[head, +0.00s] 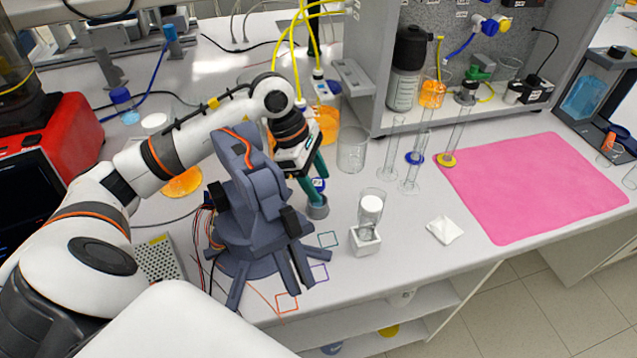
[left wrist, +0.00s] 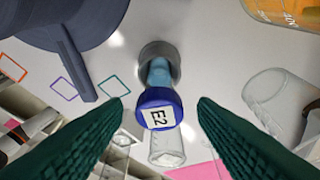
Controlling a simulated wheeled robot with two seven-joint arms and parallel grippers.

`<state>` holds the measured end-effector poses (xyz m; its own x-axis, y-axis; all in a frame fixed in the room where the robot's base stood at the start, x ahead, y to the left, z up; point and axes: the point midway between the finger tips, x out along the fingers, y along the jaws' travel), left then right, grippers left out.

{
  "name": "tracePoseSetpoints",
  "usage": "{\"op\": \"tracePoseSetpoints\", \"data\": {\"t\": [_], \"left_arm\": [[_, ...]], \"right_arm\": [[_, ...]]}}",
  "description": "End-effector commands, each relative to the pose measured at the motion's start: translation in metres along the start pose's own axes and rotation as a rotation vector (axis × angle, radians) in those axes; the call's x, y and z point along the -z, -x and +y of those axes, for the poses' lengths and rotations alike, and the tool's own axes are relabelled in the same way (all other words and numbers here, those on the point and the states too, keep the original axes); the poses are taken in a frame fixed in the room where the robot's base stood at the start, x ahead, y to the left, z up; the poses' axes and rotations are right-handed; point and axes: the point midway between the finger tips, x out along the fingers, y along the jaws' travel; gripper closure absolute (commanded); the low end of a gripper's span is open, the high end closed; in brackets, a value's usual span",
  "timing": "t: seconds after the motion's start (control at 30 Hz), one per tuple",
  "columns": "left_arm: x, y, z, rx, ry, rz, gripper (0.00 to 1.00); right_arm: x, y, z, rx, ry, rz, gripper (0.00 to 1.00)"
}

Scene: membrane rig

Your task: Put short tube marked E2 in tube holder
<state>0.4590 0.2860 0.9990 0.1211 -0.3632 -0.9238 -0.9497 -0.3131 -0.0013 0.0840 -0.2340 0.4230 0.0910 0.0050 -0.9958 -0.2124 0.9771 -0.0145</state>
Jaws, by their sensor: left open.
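The short tube marked E2 (left wrist: 158,108) has a blue cap with a white label, seen from above in the left wrist view. Its pale blue body runs down into a round grey cup (left wrist: 172,50), and the tube looks upright there. In the head view the grey cup (head: 317,209) stands on the bench, with the tube's cap (head: 319,184) just above it. My left gripper (head: 314,180) has teal fingers, spread apart on either side of the cap, with visible gaps. How deep the tube sits is hidden. My right gripper is not in view.
A blue-grey desktop arm (head: 245,185) stands close to the left of the cup. A white square block (head: 365,241) with glassware, a beaker (head: 352,150) and several cylinders stand to the right.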

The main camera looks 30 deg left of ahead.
Motion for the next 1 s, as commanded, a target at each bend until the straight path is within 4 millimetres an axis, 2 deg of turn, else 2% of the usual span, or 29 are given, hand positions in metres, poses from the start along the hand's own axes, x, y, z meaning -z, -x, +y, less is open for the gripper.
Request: {"op": "tracePoseSetpoints", "data": {"t": [0.3,0.5,0.67,1.0], "left_arm": [[-0.001,0.067,-0.001,0.006,0.0,0.0,0.47],[0.0,0.096,0.0,0.003,0.0,0.0,0.47],[0.0,0.104,0.0,0.001,0.0,-0.001,0.47],[0.0,0.104,0.0,0.0,0.0,-0.001,0.47]], "right_arm": [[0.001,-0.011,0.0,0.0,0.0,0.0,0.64],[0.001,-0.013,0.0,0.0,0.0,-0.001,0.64],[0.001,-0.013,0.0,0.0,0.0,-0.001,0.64],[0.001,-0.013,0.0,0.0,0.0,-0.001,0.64]]}}
